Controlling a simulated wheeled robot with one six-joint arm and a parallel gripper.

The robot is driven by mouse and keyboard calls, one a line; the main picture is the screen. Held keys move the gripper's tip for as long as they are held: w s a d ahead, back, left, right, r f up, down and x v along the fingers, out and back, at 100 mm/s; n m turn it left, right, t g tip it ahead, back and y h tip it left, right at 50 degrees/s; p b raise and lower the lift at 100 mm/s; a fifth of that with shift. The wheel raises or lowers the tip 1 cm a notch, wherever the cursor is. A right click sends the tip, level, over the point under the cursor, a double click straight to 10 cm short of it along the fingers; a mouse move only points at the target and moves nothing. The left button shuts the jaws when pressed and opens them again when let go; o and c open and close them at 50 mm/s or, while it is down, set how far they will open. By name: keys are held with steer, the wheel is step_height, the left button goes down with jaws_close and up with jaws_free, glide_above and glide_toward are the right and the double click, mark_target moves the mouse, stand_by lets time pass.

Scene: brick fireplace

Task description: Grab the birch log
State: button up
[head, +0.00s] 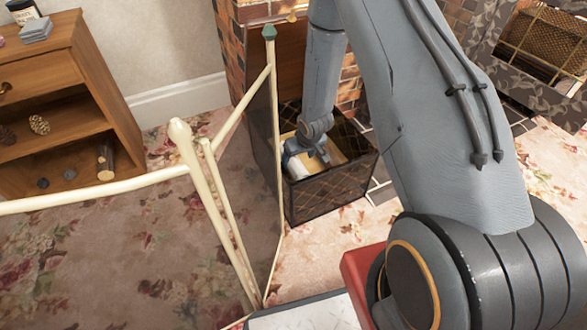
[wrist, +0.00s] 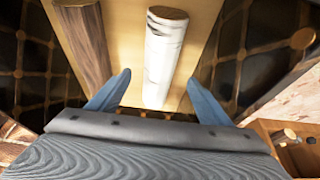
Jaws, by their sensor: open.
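The birch log, pale with dark flecks and a brown cut end, lies on the wooden floor of a dark lattice-sided basket (head: 330,185). In the wrist view the birch log (wrist: 163,58) runs lengthwise between my two blue fingers. In the head view a white end of the birch log (head: 297,169) shows beside my gripper (head: 308,155), which reaches down into the basket. In the wrist view my gripper (wrist: 157,92) is open, with a gap on each side of the log. Most of the log is hidden in the head view.
A brown-barked log (wrist: 84,42) lies left of the birch log in the basket. A cream-framed folding screen (head: 190,150) stands left of the basket. A wooden shelf (head: 85,75) with another log (head: 105,158) is farther left. Brick stands behind the basket.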

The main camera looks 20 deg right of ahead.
mark_target(296, 162)
steer(key=b+x, duration=0.4)
steer(key=x, duration=0.3)
steer(key=shift+w+f, duration=0.15)
steer(key=c, duration=1.5)
steer(key=shift+o, duration=0.2)
